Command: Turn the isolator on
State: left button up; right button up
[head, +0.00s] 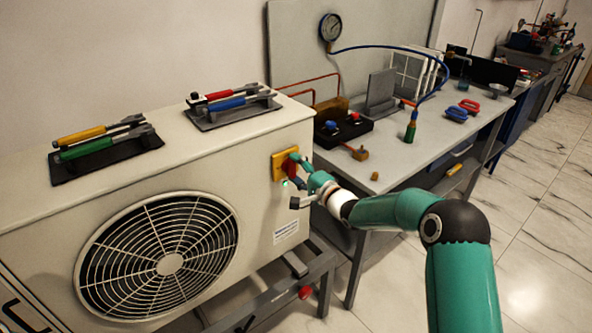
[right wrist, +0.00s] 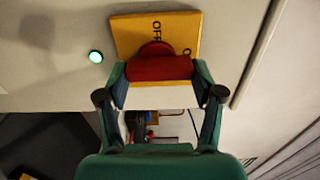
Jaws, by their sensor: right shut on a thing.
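A small green lamp (right wrist: 96,57) glows beside the plate. The knob's exact pointing is hard to tell. My left gripper is out of view.
The white unit (head: 170,160) has a fan grille in front and two dark trays of hand tools on top. A grey workbench (head: 400,150) stands behind on the right, with a gauge (head: 330,27), hose and fittings. Tiled floor is free at right.

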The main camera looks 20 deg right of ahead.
jog(key=o, duration=1.1)
jog(key=shift+d+f, duration=0.2)
jog(key=shift+d, duration=0.1)
jog(key=shift+o, duration=0.2)
jog(key=shift+a, duration=0.15)
jog(key=shift+r, duration=0.1)
jog(key=v, duration=1.2)
